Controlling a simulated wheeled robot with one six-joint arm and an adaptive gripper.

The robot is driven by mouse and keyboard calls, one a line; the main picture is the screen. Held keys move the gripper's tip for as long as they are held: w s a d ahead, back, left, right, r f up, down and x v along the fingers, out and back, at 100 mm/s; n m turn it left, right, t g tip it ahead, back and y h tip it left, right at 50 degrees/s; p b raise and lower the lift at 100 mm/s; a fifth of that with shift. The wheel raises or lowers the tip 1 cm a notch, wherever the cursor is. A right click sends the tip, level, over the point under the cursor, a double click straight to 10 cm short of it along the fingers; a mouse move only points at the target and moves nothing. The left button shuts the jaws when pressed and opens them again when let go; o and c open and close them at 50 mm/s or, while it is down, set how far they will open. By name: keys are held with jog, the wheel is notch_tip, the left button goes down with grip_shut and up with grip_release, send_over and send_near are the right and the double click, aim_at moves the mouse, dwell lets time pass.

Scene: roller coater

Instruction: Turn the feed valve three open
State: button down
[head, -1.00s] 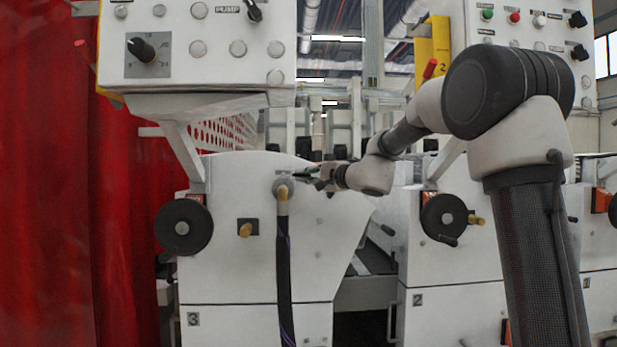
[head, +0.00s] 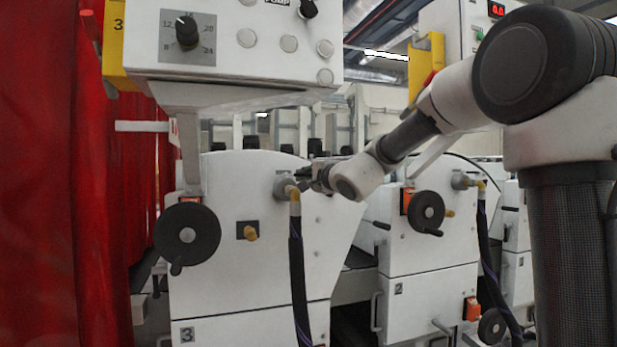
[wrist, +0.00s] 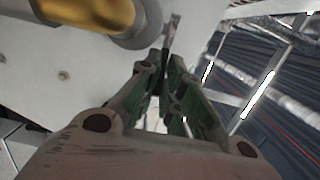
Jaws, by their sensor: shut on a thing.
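The feed valve (head: 284,188) is a grey round fitting on the white front of the machine unit marked 3. A brass-coloured hose end (head: 293,194) and a dark hose (head: 298,270) hang from it. My gripper (head: 306,178) reaches in from the right, just beside the valve. In the wrist view the fingers (wrist: 166,75) are closed on a thin dark valve lever (wrist: 172,38), whose far end shows beyond the fingertips. The grey fitting (wrist: 138,22) and the brass part (wrist: 88,16) show at upper left. The gripped part of the lever is hidden by the fingers.
A black handwheel (head: 187,236) and a small brass knob (head: 248,231) are on the same panel. A control box (head: 225,45) overhangs it. A red curtain (head: 75,200) is at left. Unit 2 (head: 435,235), with its own handwheel and hose, stands at right.

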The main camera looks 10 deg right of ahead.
jog(key=shift+f, duration=0.1)
jog(key=c, duration=1.6)
grip_release()
jog(key=shift+o, duration=0.2)
jog(key=shift+s, duration=0.1)
jog(key=v, duration=1.2)
